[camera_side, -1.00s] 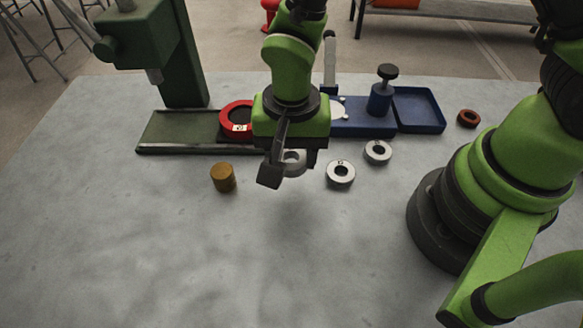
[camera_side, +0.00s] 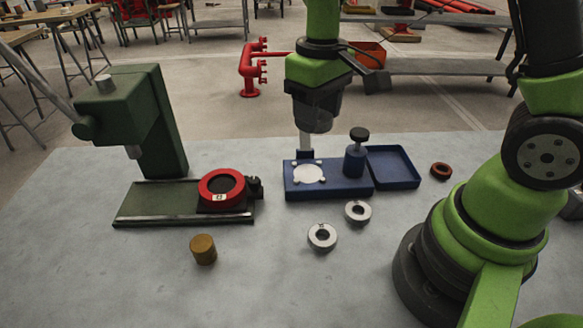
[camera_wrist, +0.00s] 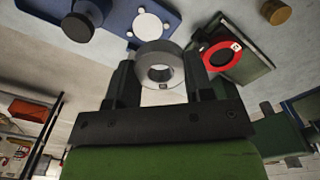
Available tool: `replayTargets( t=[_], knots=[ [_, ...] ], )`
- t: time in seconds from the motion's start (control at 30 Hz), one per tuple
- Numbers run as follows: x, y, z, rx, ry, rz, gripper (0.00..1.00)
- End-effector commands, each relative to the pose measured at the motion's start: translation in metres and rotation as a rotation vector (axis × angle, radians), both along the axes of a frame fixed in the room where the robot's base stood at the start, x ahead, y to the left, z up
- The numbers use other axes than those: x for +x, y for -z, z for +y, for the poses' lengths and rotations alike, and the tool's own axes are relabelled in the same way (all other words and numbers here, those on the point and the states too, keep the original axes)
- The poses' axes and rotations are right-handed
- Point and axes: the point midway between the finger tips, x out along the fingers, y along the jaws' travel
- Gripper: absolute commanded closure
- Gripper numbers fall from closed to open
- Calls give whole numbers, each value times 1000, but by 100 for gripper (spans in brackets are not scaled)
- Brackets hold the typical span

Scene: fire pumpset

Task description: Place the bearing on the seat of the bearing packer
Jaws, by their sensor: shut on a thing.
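My gripper (camera_side: 313,116) is shut on a grey metal ring bearing (camera_wrist: 177,62), which shows between the two fingers in the wrist view (camera_wrist: 159,66). In the side view the gripper hangs well above the blue bearing packer (camera_side: 330,189). The packer's seat (camera_side: 308,174) is a round white disc with small pegs at its rim, and it is empty. The packer (camera_wrist: 172,12) and its seat (camera_wrist: 147,25) also show beyond the held bearing in the wrist view. The bearing is apart from the seat.
A blue post with a black knob (camera_side: 357,150) stands right of the seat, beside a blue tray (camera_side: 391,168). Two loose bearings (camera_side: 322,237) (camera_side: 358,212) lie in front. A green press (camera_side: 150,130) with a red ring (camera_side: 210,199) and a brass cylinder (camera_side: 203,250) are left.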

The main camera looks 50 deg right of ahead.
Motion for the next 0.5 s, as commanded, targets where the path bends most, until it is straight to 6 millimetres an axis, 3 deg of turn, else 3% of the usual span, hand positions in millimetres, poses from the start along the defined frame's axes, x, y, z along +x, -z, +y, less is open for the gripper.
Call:
replayTargets(
  t=[0.17,0.5],
  knots=[
    [0,3,5,0,12,2,78],
    [-7,45,83,-2,399,7,78]
  ],
)
